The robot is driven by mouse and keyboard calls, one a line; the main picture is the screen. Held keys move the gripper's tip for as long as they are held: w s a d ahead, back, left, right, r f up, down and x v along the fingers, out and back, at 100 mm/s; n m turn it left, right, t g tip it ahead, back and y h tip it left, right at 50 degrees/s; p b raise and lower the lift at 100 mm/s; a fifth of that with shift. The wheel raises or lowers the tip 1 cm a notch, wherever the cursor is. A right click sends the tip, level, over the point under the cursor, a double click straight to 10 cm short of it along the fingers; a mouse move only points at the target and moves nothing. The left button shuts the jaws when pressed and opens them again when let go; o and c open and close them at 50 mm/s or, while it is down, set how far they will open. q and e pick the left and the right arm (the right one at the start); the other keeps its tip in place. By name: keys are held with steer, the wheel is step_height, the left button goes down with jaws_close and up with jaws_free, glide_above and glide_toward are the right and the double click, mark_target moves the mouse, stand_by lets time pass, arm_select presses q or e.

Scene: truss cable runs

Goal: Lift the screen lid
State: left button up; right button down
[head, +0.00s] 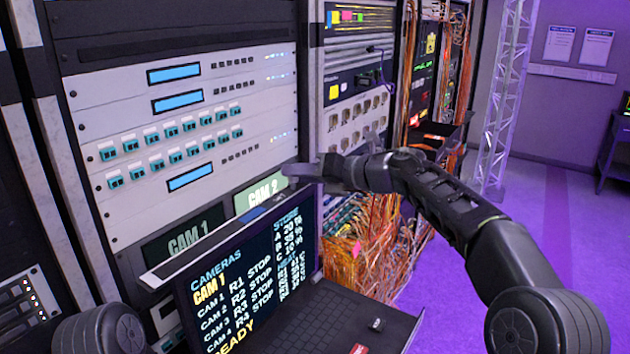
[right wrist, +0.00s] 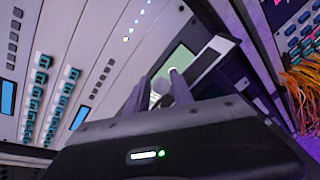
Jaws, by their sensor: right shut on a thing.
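The screen lid (head: 240,285) stands raised and tilted back at the bottom centre of the head view, lit with camera text. Its pale top edge runs up to the right. The black keyboard base (head: 335,325) lies in front of it. My right gripper (head: 296,173) is at the upper right corner of the lid, shut on its edge; the exact contact is small and partly hidden. In the right wrist view, the fingers (right wrist: 166,90) meet beside the lid's edge (right wrist: 208,64). My left gripper is out of view.
The rack panel (head: 180,130) with blue displays and teal switches rises close behind the lid. Lit CAM 1 (head: 185,232) and CAM 2 (head: 262,193) labels sit behind its top edge. Orange cables (head: 365,240) hang to the right. Purple floor (head: 540,215) is open farther right.

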steer(key=shift+a+r, duration=0.55)
steer(key=shift+a, duration=0.1)
steer(key=c, duration=1.5)
jaws_free()
steer(key=shift+c, duration=0.2)
steer(key=o, duration=0.3)
steer(key=shift+s, duration=0.15)
steer(key=shift+o, duration=0.2)
steer(key=shift+d+f, duration=0.2)
steer(key=shift+f, duration=0.05)
